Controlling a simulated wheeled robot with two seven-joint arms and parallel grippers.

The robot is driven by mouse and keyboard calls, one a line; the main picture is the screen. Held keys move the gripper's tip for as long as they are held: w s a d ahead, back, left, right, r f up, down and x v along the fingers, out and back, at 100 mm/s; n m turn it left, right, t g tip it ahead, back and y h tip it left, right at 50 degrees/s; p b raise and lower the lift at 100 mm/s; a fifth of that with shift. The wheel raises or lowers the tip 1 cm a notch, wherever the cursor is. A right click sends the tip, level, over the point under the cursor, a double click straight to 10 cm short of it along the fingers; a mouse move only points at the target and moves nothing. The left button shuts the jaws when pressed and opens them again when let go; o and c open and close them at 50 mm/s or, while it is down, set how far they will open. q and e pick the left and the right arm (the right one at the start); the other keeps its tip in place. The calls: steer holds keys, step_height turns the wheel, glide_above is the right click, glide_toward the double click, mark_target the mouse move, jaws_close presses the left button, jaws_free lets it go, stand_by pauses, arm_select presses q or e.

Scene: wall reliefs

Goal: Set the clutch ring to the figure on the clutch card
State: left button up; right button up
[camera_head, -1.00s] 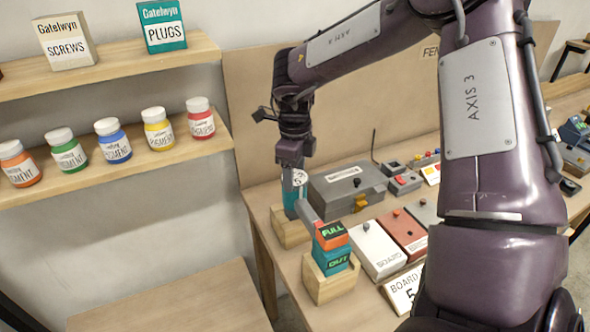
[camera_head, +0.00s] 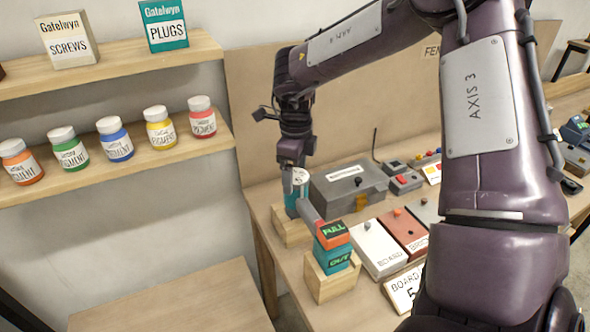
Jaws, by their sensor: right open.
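My right gripper (camera_head: 293,177) is open and points down at the near end of a teal cylindrical part (camera_head: 292,203). A pale face with a dark mark, too small to read surely, shows at the top of this part, partly behind the fingers. I cannot tell whether the fingers touch it. The part stands at a wooden block (camera_head: 287,228). A grey piece (camera_head: 313,213) slopes from it to an orange block marked FULL (camera_head: 333,235), above a teal block marked OUT (camera_head: 335,259) in a wooden holder (camera_head: 330,285). No clutch card can be made out surely. My left gripper is out of view.
A grey labelled case (camera_head: 347,187) stands just right of the gripper. White (camera_head: 377,247) and red-brown (camera_head: 405,232) boxes and a card reading BOARD 5 (camera_head: 405,289) lie nearer. Shelves with pigment jars (camera_head: 160,127) are at left. My arm covers the right side.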

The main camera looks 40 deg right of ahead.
mark_target(295, 176)
step_height(295, 176, up, 8)
steer(key=shift+f+b, duration=0.1)
steer(key=shift+b, duration=0.2)
steer(key=shift+f, duration=0.1)
stand_by(0.6)
